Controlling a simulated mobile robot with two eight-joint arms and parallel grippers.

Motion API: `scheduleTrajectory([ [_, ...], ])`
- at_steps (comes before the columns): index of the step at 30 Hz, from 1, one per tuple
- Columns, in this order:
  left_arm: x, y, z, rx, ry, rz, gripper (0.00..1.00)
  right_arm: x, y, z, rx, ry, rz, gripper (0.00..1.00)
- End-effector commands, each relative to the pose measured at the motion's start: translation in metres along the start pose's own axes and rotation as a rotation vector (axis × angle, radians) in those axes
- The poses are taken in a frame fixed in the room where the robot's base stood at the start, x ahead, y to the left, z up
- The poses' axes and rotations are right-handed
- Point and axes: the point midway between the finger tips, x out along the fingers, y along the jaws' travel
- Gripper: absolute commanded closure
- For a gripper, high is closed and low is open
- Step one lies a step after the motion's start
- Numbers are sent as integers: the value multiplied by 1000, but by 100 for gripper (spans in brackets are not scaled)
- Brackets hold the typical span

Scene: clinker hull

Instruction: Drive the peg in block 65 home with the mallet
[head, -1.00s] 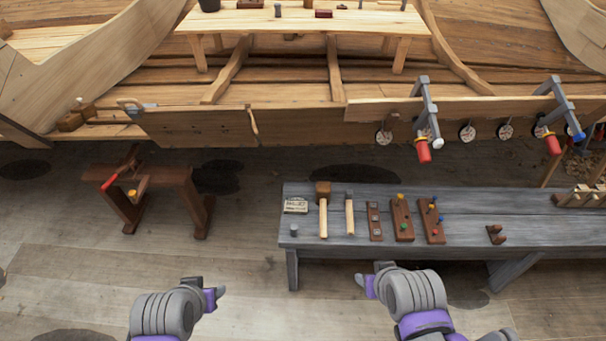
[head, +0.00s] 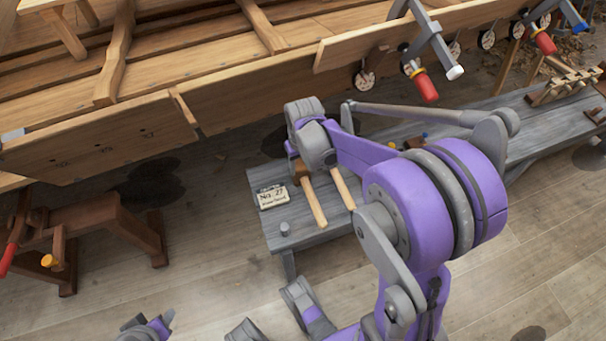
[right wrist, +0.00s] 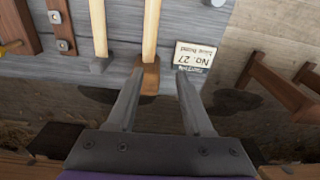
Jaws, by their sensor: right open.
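The wooden mallet (head: 314,202) lies on the grey bench, its handle towards me. In the right wrist view the mallet's brown head (right wrist: 151,78) shows near the fingertips. My right gripper (right wrist: 160,76) is open and empty above it; in the head view my wrist hides its fingers. A brown block (right wrist: 18,28) with a yellow peg (right wrist: 12,44) is at the left edge of the wrist view. In the head view my arm covers most of the peg blocks, and I cannot read a 65. My left gripper (head: 158,326) is at the bottom edge, partly cut off.
A second hammer (head: 343,188) lies close beside the mallet. A No. 27 card (head: 271,196) and small grey cylinder (head: 284,228) are on the bench (head: 330,232). A brown sawhorse (head: 108,222) stands left. The hull with red-handled clamps (head: 426,85) is behind.

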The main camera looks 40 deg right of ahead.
Motion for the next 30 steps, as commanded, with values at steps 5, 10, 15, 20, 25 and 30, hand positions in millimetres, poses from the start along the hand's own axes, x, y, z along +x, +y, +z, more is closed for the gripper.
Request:
scheduleTrajectory([
  [5,26,0,9,0,-10,0,50,53,19,-17,35,-52,2,49],
  [10,30,0,10,0,-11,0,50,65,24,-20,43,-66,1,49],
  [15,36,0,12,0,-13,0,50,73,24,-19,43,-66,1,49],
  [20,48,0,16,0,-17,0,50,88,23,-18,43,-66,2,49],
  [25,64,0,20,0,-23,0,50,109,23,-17,43,-65,2,49],
  [30,80,0,25,0,-27,0,50,129,23,-16,43,-65,2,49],
])
